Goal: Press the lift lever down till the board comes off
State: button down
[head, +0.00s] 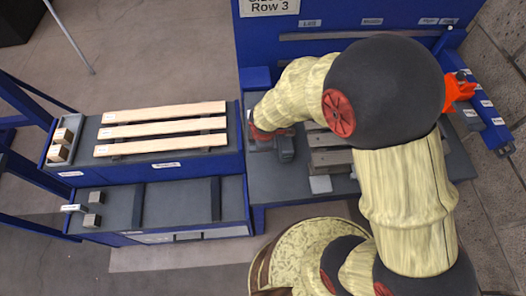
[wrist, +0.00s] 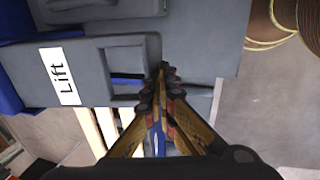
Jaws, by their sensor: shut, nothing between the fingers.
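In the wrist view, a grey block with a white "Lift" label (wrist: 60,77) lies left of my gripper (wrist: 162,75). My gripper's fingers are together and empty, with the tips at the block's right end, beside a recessed dark slot. I cannot tell whether they touch it, nor which part is the lever. In the head view, a dark grey piece (head: 286,150) stands beside the end of my arm, which hides the fingertips. Weathered boards (head: 330,158) lie on the grey bench top to its right, partly hidden by my arm.
Three pale slats (head: 160,131) lie across dark bearers on the left bench; a tray of small blocks (head: 60,145) sits at its left end. A lower grey shelf (head: 175,204) in front is mostly clear. An orange part (head: 460,90) shows beyond my arm.

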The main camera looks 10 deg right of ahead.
jog(key=shift+t, duration=0.7)
jog(key=f+b, duration=0.4)
jog(key=b, duration=0.2)
jog(key=shift+w, duration=0.2)
jog(key=f+b, duration=0.2)
jog(key=b, duration=0.2)
jog(key=shift+w+t, duration=0.2)
jog(key=shift+t, duration=0.2)
jog(key=b+x, duration=0.5)
jog(key=shift+s+d+f, duration=0.1)
jog(key=shift+w+b+x, duration=0.2)
jog(key=shift+b+x, duration=0.55)
jog(key=shift+x, duration=0.4)
jog(key=shift+f, duration=0.15)
